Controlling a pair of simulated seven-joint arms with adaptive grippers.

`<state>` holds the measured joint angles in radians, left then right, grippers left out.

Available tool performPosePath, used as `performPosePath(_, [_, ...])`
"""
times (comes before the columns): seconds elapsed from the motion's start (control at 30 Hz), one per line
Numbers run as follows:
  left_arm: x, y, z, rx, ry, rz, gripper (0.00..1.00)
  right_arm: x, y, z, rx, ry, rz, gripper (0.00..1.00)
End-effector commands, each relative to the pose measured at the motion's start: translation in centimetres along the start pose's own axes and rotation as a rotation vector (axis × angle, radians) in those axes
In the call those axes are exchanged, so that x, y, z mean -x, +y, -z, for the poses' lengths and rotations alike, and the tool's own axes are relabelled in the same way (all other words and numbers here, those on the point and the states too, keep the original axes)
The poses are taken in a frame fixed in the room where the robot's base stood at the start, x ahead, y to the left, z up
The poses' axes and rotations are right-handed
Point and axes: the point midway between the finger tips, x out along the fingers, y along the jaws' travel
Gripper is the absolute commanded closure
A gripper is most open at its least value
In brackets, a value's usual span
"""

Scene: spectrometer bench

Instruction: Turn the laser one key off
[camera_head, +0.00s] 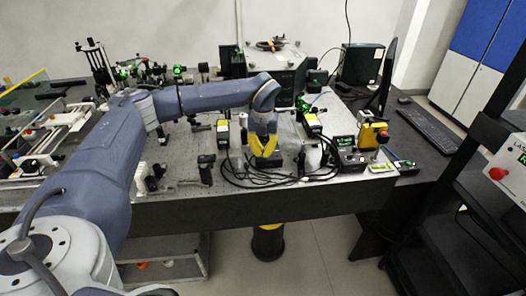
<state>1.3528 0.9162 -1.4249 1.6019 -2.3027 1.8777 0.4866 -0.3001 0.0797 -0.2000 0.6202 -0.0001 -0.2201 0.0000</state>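My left arm reaches in from the left over the optical bench. Its gripper (265,158), with yellow fingers and dark tips, points down over the bench near black cables. The fingertips look close together, but I cannot tell whether they are open or shut, and I see nothing clearly held. A white control box (508,168) with a red button and a green display stands at the right edge, cut off by the frame. A small dark box (352,161) sits at the bench's right front. No laser key can be made out. My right gripper is not in view.
Black cables (245,179) loop along the front. Optical mounts crowd the bench's left. A dark rack (470,225) stands at right.

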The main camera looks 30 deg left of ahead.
Motion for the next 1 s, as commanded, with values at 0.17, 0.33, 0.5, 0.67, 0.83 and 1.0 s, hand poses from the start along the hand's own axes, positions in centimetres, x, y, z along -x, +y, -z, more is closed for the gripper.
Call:
performPosePath(0.17, [0.04,-0.01,-0.03,0.124,-0.001,0.001,1.0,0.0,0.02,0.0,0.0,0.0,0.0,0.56])
performPosePath(0.33, [0.03,0.01,-0.03,0.214,-0.001,0.0,1.0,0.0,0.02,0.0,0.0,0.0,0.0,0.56])
performPosePath(0.5, [0.05,0.01,-0.04,0.271,-0.001,0.0,1.0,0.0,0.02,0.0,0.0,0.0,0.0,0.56])
performPosePath(0.67, [0.06,0.01,-0.04,0.298,-0.001,0.0,1.0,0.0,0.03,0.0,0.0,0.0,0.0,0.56])
performPosePath(0.83, [0.07,0.0,-0.05,0.307,-0.001,0.001,1.0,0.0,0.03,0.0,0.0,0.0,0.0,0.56])
performPosePath(1.0, [0.07,0.0,-0.05,0.307,-0.001,0.001,1.0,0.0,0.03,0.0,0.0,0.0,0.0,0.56])
